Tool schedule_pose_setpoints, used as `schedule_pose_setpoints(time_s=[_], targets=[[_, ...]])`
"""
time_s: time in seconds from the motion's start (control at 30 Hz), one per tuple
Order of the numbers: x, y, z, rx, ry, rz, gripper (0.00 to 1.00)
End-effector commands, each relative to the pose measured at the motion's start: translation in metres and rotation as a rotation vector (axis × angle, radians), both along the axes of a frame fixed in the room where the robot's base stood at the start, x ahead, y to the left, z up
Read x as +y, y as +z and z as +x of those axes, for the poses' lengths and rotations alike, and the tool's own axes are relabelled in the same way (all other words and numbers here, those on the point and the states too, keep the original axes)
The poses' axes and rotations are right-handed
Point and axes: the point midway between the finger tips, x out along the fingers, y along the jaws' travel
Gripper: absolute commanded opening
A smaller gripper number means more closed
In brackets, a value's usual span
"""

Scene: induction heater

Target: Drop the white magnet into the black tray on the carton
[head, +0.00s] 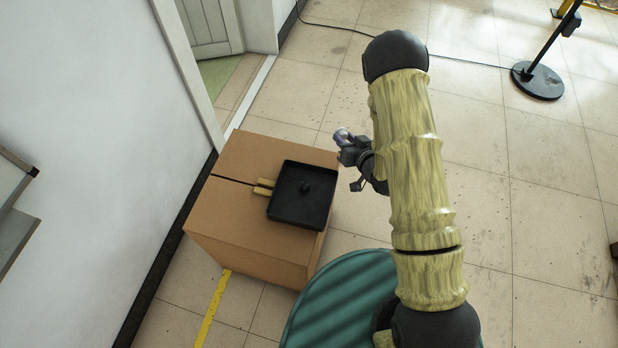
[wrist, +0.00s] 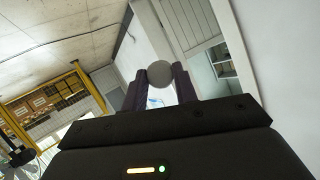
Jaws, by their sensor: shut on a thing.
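The black tray (head: 285,212) is a shallow square pan with a raised rim and a small dark knob-like thing in its middle. It lies on top of the brown carton (head: 235,225), near its right edge. My gripper (head: 345,140) is above the floor, just right of the carton's back right corner in the head view, apart from the tray. The magnet is small and partly hidden in the head view.
Two tan wooden sticks (head: 264,187) lie at the tray's left edge. A teal round thing (head: 335,305) stands in front of the carton. A white wall (head: 90,150) rises at the left. A black stand (head: 537,82) is at the back right. Tiled floor lies open to the right.

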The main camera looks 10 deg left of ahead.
Motion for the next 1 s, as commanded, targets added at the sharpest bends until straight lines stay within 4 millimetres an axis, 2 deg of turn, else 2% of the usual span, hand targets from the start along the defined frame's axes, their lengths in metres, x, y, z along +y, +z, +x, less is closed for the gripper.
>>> schedule_pose_setpoints(time_s=[0.03,0.2,0.5,0.83,1.0], targets=[[0.008,-0.016,0.0,-0.005,0.045,0.002,0.07],[0.037,-0.032,-0.009,-0.007,0.219,0.001,0.07],[0.071,-0.058,-0.028,-0.007,0.518,-0.001,0.07],[0.089,-0.09,-0.049,-0.006,0.825,-0.003,0.07],[0.09,-0.097,-0.055,-0.004,0.922,-0.002,0.07]])
